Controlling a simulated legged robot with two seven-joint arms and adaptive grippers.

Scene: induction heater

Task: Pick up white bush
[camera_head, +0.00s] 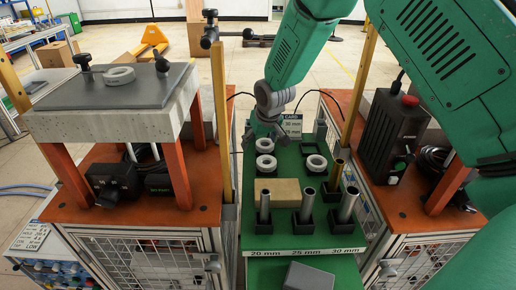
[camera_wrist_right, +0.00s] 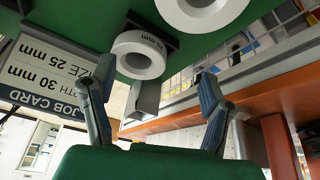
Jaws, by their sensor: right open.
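White ring-shaped bushes stand on the green board (camera_head: 327,252) in the head view. One bush (camera_head: 266,163) is left of centre, another (camera_head: 315,163) is to its right, and a third (camera_head: 265,145) is just below my right gripper (camera_head: 262,130). In the right wrist view, one bush (camera_wrist_right: 139,55) lies ahead between the spread fingers of my right gripper (camera_wrist_right: 150,88), with a gap to both. A larger-looking bush (camera_wrist_right: 203,8) is cut off at the top. The right gripper is open and empty. My left gripper is not in view.
Steel tubes (camera_head: 307,205) stand in black holders along the near edge, around a wooden block (camera_head: 289,193). A job card (camera_head: 292,124) stands behind the gripper. A grey plate (camera_head: 80,92) on the left bench and a black heater unit (camera_head: 390,135) on the right flank the board.

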